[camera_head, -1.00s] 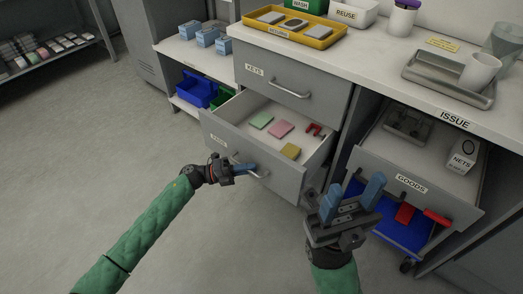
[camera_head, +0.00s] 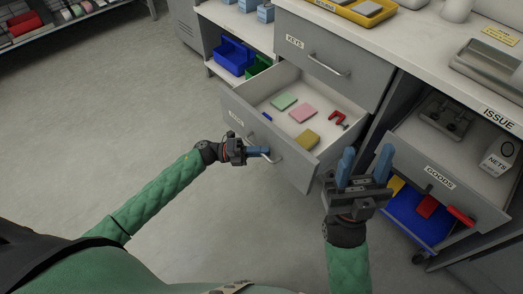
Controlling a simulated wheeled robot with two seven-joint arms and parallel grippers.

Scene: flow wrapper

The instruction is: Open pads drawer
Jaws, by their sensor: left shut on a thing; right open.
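The pads drawer (camera_head: 252,128), below the KEYS drawer, stands pulled out; its small front label is too small to read. Inside it lie a green pad (camera_head: 284,103), a pink pad (camera_head: 303,113), a yellow pad (camera_head: 307,139), a red clamp-like piece (camera_head: 338,118) and a small blue thing (camera_head: 267,118). My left gripper (camera_head: 262,151) is shut on the drawer's bar handle (camera_head: 274,158) at the front panel. My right gripper (camera_head: 365,165) is open and empty, fingers up, in front of the gap between this drawer and the GOODS drawer.
The KEYS drawer (camera_head: 325,54) above is closed. The GOODS drawer (camera_head: 440,174) at right is out, holding a NETS box (camera_head: 498,156). A blue bin (camera_head: 418,218) with red items is below it. Blue and green bins sit on the left shelf. The floor at left is clear.

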